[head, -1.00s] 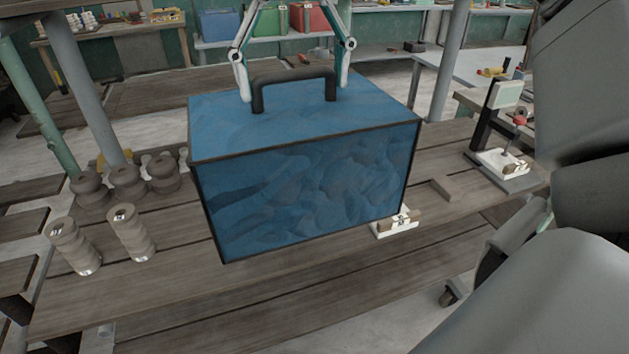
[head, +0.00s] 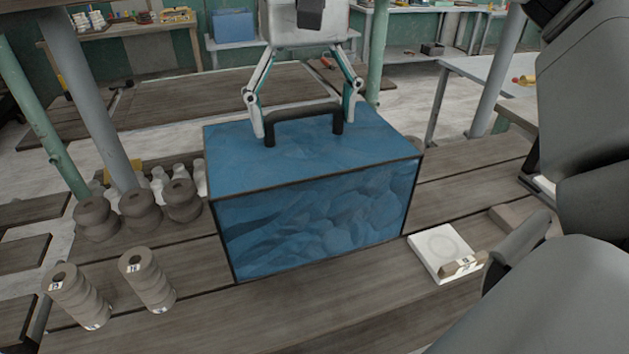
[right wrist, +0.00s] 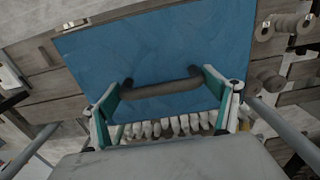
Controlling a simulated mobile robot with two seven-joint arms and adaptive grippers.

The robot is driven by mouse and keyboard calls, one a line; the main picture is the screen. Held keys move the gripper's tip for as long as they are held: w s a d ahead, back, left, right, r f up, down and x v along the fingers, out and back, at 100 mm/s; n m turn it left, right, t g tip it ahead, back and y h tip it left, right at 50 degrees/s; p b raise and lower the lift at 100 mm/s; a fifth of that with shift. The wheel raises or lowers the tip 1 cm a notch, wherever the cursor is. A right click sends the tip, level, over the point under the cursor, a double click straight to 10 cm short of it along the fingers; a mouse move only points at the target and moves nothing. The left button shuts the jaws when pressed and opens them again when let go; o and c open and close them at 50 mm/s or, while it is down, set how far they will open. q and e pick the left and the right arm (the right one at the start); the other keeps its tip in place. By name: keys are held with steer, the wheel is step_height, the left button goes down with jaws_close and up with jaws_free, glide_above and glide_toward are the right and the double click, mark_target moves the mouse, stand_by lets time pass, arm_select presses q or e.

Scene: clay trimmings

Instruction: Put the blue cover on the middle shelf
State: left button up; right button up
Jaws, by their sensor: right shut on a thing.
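The blue cover (head: 310,215) is a large box with dark edges and a dark handle (head: 303,114) on top. My right gripper (head: 303,132) is shut on this handle, its fingers at the handle's two ends. The right wrist view shows the cover (right wrist: 150,50) and the handle (right wrist: 160,88) between the fingers. The cover is upright at a slatted wooden shelf (head: 330,315); its lower edge looks close to the boards, but I cannot tell whether it touches. The boards beneath it are hidden. My left gripper is not in view.
Two stacked clay pieces (head: 147,280) and several dark round pots (head: 138,208) stand left of the cover. White bottles (head: 160,185) are behind the pots. A post (head: 95,105) rises at the left.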

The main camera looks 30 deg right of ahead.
mark_target(306, 157)
arm_select(q)
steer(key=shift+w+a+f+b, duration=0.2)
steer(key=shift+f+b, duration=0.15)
steer(key=shift+b, duration=0.2)
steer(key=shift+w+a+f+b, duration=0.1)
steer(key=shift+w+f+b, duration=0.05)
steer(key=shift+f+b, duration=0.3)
arm_select(e)
step_height(306, 157, down, 12)
steer(key=shift+f, duration=0.25)
steer(key=o, duration=1.7)
steer(key=shift+f, duration=0.15)
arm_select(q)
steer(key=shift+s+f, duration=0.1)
arm_select(e)
step_height(306, 157, up, 12)
steer(key=shift+f+p, duration=0.25)
steer(key=shift+p, duration=0.9)
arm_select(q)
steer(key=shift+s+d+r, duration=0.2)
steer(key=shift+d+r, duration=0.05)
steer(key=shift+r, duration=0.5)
arm_select(e)
steer(key=shift+r, duration=0.4)
